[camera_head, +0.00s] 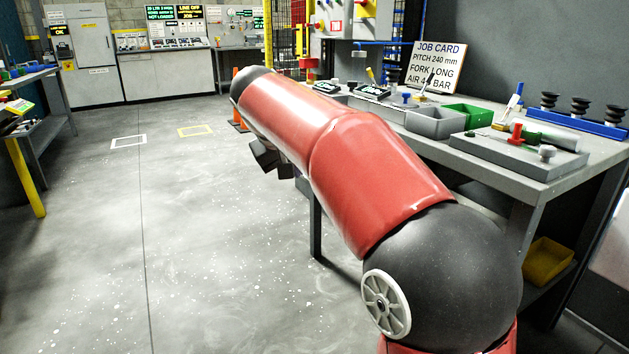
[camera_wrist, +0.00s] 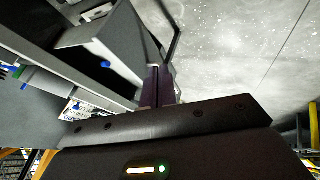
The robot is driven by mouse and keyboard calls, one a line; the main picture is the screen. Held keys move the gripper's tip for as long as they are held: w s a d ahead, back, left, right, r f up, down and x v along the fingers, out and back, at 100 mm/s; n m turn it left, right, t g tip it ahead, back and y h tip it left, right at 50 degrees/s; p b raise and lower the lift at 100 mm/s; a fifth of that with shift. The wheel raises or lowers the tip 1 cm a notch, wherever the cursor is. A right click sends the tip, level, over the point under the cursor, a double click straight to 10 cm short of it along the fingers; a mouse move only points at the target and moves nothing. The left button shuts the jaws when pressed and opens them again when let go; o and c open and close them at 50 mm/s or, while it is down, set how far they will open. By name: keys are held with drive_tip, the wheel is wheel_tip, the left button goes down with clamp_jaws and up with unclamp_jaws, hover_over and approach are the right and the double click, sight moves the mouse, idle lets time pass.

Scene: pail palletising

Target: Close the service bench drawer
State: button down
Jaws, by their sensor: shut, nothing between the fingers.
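The service bench (camera_head: 560,170) stands on the right in the head view, with its grey top loaded with gear. My arm hides most of its front there, and I cannot make out the drawer. In the wrist view, a grey box-like drawer (camera_wrist: 125,38) appears to stick out from the bench at upper left. My gripper (camera_wrist: 158,70) is shut and empty, its dark fingers together close to the drawer's edge; I cannot tell if they touch it. In the head view only dark parts of the gripper show below my arm.
The bench top carries a grey bin (camera_head: 436,122), a green bin (camera_head: 468,116), a job card (camera_head: 438,66) and a blue rack with black cups (camera_head: 575,122). A yellow bin (camera_head: 547,262) sits below. The floor (camera_head: 200,250) at left is clear; an orange cone stands behind my arm.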

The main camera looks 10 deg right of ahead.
drive_tip(key=w+d+f, duration=0.7)
drive_tip(key=shift+f, duration=0.4)
idle(0.3)
